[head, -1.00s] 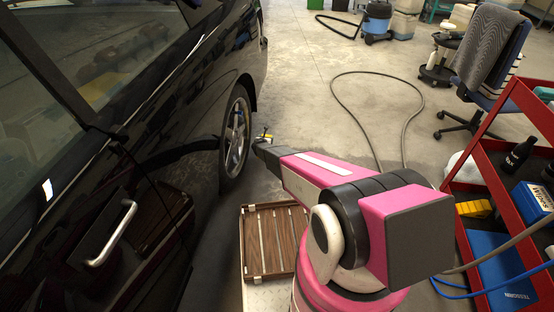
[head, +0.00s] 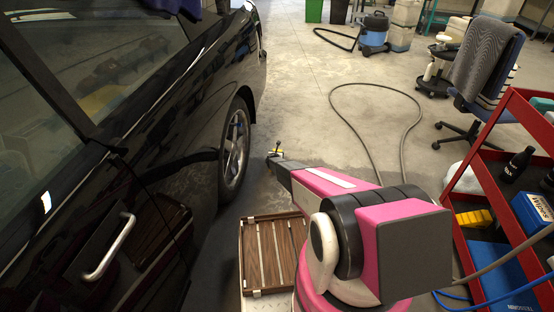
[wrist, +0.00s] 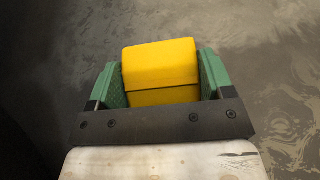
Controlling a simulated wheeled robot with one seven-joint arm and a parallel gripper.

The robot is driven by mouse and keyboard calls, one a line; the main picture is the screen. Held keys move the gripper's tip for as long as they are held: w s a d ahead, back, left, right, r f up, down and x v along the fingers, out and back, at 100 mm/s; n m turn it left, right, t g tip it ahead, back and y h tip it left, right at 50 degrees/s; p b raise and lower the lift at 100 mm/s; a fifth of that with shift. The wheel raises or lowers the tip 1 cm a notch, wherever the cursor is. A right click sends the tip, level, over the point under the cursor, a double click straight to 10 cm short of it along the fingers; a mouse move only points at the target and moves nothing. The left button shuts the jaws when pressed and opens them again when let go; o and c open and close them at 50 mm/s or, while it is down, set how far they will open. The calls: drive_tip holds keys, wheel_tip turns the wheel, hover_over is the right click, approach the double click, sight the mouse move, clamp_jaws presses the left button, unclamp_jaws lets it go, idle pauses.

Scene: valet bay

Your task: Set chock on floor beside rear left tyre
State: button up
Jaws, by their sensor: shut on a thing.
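A yellow chock (wrist: 160,68) sits between the green finger pads of my gripper (wrist: 162,80) in the wrist view, and the gripper is shut on it. Wet-looking grey floor shows around it, and its height above the floor is hard to tell. In the head view my gripper (head: 276,156) is at the end of my pink arm, small and partly hidden, with a bit of yellow showing. The rear left tyre (head: 235,150) of the black car (head: 150,130) stands to the left of the gripper, with a gap of floor between.
A slatted wooden tray (head: 262,218) lies below my arm. A red trolley (head: 480,205) with bottles and boxes stands at right. A grey hose (head: 372,86) loops over the floor. An office chair (head: 480,75) and a blue vacuum (head: 374,36) are farther back.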

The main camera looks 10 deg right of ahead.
drive_tip(key=shift+d+f, duration=0.1)
drive_tip(key=shift+f, duration=1.9)
drive_tip(key=shift+f, duration=0.15)
drive_tip(key=o, duration=1.3)
